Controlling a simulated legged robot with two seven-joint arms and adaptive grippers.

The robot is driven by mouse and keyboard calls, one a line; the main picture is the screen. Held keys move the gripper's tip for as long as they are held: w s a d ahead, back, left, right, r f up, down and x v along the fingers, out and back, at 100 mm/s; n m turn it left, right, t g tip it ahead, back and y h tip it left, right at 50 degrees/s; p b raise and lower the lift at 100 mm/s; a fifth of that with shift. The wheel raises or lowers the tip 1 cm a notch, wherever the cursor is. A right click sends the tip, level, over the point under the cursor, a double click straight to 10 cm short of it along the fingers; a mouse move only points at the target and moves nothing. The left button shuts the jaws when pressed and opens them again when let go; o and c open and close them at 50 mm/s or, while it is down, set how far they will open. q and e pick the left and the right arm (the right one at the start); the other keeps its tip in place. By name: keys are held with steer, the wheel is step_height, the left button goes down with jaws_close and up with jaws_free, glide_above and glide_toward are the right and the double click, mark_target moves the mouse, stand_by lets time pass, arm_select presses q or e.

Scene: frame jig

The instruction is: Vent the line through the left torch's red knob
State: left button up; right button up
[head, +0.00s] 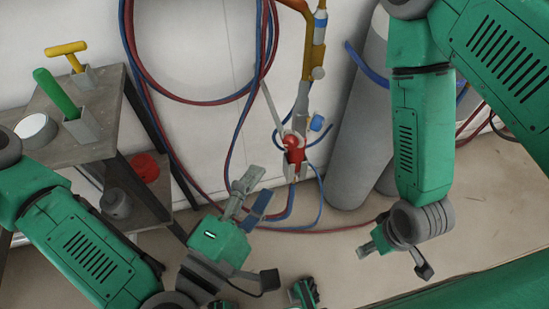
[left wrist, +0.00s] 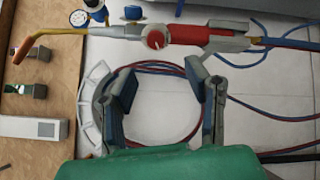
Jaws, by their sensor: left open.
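The torch hangs upright against the pale wall in the head view, with a red body (head: 294,156) and hoses below. A blue knob (head: 316,123) shows at its side. In the left wrist view the torch (left wrist: 205,38) lies across the top, and its round red knob (left wrist: 155,40) faces me with a white mark. My left gripper (head: 248,196) is open and empty, below and left of the torch in the head view. In the left wrist view its fingers (left wrist: 163,95) are spread below the torch, apart from the knob. My right gripper (head: 380,241) hangs at the right, its fingers unclear.
Coiled red and blue hoses (head: 200,102) hang on the wall. A grey cylinder (head: 353,150) stands right of the torch. A metal stand (head: 100,147) at left carries a yellow-handled tool (head: 66,48) and a green-handled tool (head: 56,93). Open floor (head: 320,255) lies between my arms.

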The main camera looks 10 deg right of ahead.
arm_select(q)
steer(key=shift+v, duration=1.35)
